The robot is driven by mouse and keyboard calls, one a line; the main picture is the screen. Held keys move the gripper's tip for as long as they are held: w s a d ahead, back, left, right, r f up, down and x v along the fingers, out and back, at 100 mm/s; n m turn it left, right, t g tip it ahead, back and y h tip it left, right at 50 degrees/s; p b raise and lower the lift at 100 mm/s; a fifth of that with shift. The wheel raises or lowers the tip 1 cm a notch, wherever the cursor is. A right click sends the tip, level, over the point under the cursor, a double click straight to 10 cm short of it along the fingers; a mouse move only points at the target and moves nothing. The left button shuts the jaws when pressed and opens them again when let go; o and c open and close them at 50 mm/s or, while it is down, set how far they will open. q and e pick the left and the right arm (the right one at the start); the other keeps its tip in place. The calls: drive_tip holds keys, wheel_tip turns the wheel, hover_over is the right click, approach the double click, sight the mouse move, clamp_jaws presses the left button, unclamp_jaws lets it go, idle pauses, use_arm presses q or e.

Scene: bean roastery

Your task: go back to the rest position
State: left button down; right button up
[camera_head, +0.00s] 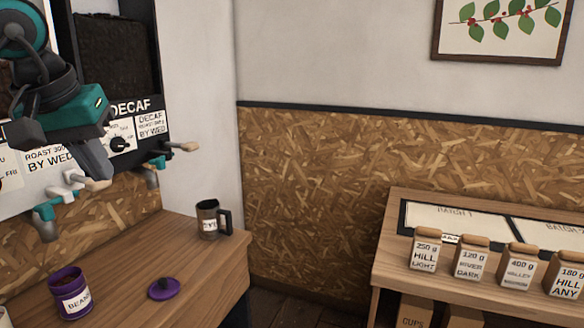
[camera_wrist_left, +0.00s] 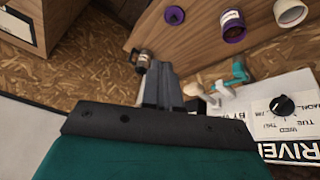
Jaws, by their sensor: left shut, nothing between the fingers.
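My left gripper (camera_head: 97,168) is at the upper left in the head view, in front of the dispenser panel (camera_head: 121,138) marked DECAF. Its fingers are shut with nothing between them, and in the left wrist view the closed fingers (camera_wrist_left: 160,84) point toward the table. It is above the counter and apart from the things on it. My right gripper is in neither view.
On the left wooden counter (camera_head: 205,262) stand a purple bean jar (camera_head: 70,292), its purple lid (camera_head: 163,289) and a dark mug (camera_head: 208,220). Dispenser levers (camera_head: 180,147) jut out near my gripper. A right-hand table holds several labelled bags (camera_head: 470,258). Floor shows between.

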use_arm(q)
drive_tip(key=d+f+n+g+h, duration=0.1)
drive_tip(key=d+f+g+h, duration=0.1)
drive_tip(key=d+f+h, duration=0.5)
drive_tip(key=s+d+f+n+g+h, duration=0.25)
drive_tip(key=d+n+h, duration=0.3)
drive_tip(key=d, duration=0.45)
drive_tip(key=s+d+f+n+g+h, duration=0.1)
drive_tip(key=s+d+f+n+h, duration=0.15)
drive_tip(key=d+n+h, duration=0.4)
drive_tip(key=w+a+f+m+t+y, duration=0.1)
drive_tip(key=a+f+m+t+y, duration=0.3)
drive_tip(key=f+m+t, duration=0.85)
drive_tip(key=w+a+f+m+t+y, duration=0.2)
drive_tip(key=a+f+m+t+y, duration=0.3)
drive_tip(key=m, duration=1.5)
drive_tip(key=s+a+f+n+g+y, duration=0.2)
drive_tip(key=s+f+n+g+y, duration=0.1)
drive_tip(key=s+f+n, duration=0.4)
drive_tip(key=s+a+f+n+g+y, duration=0.3)
drive_tip(key=s+f+n+y, duration=0.2)
drive_tip(key=f, duration=0.7)
drive_tip(key=s+n, duration=0.2)
drive_tip(key=n, duration=0.1)
drive_tip(key=shift+s+a, duration=0.15)
drive_tip(key=shift+s, duration=0.2)
